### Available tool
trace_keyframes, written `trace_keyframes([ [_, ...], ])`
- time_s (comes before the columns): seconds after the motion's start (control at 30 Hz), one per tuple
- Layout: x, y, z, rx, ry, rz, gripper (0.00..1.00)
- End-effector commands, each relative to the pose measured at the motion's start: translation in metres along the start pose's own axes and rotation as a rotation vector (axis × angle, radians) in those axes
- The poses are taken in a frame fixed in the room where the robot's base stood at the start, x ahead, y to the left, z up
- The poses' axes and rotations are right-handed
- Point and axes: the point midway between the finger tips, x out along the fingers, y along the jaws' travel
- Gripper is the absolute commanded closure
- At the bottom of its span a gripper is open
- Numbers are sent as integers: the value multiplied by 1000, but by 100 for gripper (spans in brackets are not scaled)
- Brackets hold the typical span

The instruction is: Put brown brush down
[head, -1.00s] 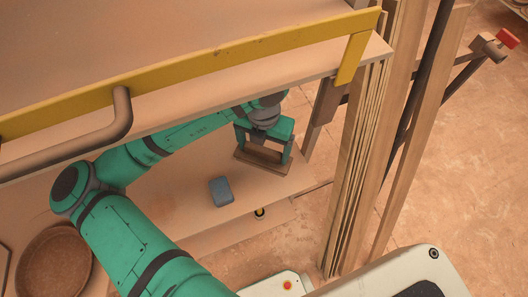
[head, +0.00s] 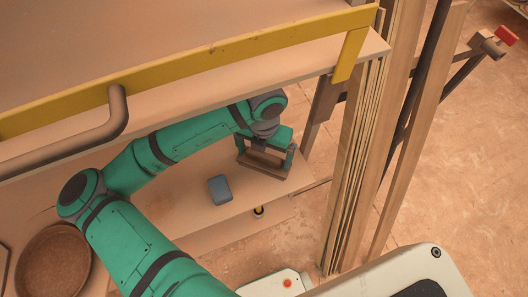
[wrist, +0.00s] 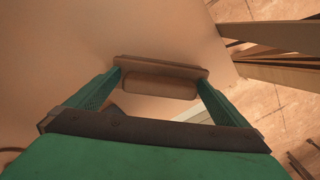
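The brown brush (head: 262,164) is a short block held lengthwise between the fingers of my green gripper (head: 265,158), over the right end of the lower wooden shelf (head: 185,205). In the wrist view the brush (wrist: 160,82) spans the gap between both fingertips (wrist: 162,76), which meet its ends. The gripper points down at the shelf. I cannot tell whether the underside of the brush touches the surface.
A blue-grey block (head: 219,189) lies on the shelf left of the brush. A round brown bowl (head: 52,262) sits at lower left. An upper shelf with a yellow rail (head: 200,68) hangs over my arm. Upright wooden boards (head: 350,165) stand to the right.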

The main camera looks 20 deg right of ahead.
Motion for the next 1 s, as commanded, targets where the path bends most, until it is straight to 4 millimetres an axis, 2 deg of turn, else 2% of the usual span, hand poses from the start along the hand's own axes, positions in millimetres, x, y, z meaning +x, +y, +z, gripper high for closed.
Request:
trace_keyframes([
  [0.27, -5, -2, 1, 5, -1, 1, 0],
  [0.7, -67, -2, 2, 5, -1, 2, 0],
  [1.0, -78, 0, 0, 0, 0, 0, 0],
])
